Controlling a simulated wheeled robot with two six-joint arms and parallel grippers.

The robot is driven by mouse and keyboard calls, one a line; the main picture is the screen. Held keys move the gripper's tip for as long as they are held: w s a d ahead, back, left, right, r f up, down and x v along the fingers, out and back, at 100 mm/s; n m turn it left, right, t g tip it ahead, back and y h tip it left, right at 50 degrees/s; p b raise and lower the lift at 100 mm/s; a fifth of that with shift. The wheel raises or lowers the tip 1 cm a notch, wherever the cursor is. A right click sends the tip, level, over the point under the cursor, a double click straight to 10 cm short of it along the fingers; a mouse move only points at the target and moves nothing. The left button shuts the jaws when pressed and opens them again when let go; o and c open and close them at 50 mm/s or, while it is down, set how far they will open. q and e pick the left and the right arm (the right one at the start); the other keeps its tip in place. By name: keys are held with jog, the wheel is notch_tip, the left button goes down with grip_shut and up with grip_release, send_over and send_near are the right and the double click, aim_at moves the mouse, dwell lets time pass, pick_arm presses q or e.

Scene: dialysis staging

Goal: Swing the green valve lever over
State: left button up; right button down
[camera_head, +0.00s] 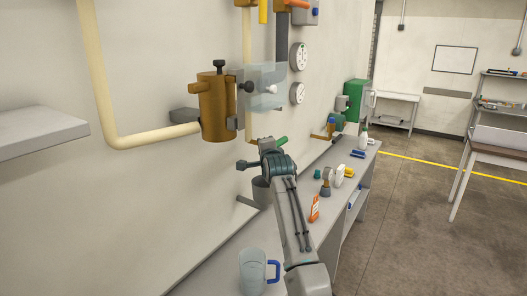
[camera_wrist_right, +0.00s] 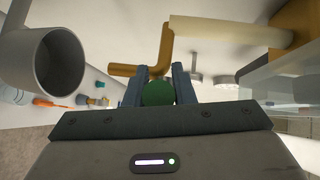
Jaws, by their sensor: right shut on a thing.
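The green valve lever (camera_head: 281,141) shows its end just past my right gripper (camera_head: 268,148) in the head view, close to the wall below the brass canister. In the right wrist view the lever's rounded green end (camera_wrist_right: 158,94) sits between the two fingers of my right gripper (camera_wrist_right: 159,85), which are shut on it. A brass-coloured elbow pipe (camera_wrist_right: 148,70) shows just beyond the fingers. The valve body is mostly hidden by the gripper in the head view. My left gripper is in neither view.
A brass canister (camera_head: 214,108) and a clear panel (camera_head: 266,88) stick out from the wall above the gripper. A grey cup (camera_head: 262,192) is below it. A blue-handled jug (camera_head: 252,271), an orange tag (camera_head: 314,209) and several small items stand on the bench (camera_head: 225,258).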

jog(key=shift+w+d+r+m+g+y, duration=0.1)
jog(key=shift+r+m+g+y, duration=0.35)
jog(key=shift+m+g, duration=0.65)
jog(key=shift+w+d+r+m+g+y, duration=0.1)
jog(key=shift+r+m+g+y, duration=0.15)
jog(key=shift+r+m+g, duration=0.85)
jog(key=shift+f+n+g, duration=0.4)
jog(key=shift+f, duration=0.05)
jog(key=c, duration=1.2)
grip_release()
jog(key=shift+d, duration=0.1)
jog(key=shift+c, duration=0.2)
jog(key=shift+d+r, duration=0.1)
jog(key=shift+r, duration=0.05)
jog(key=shift+s, duration=0.1)
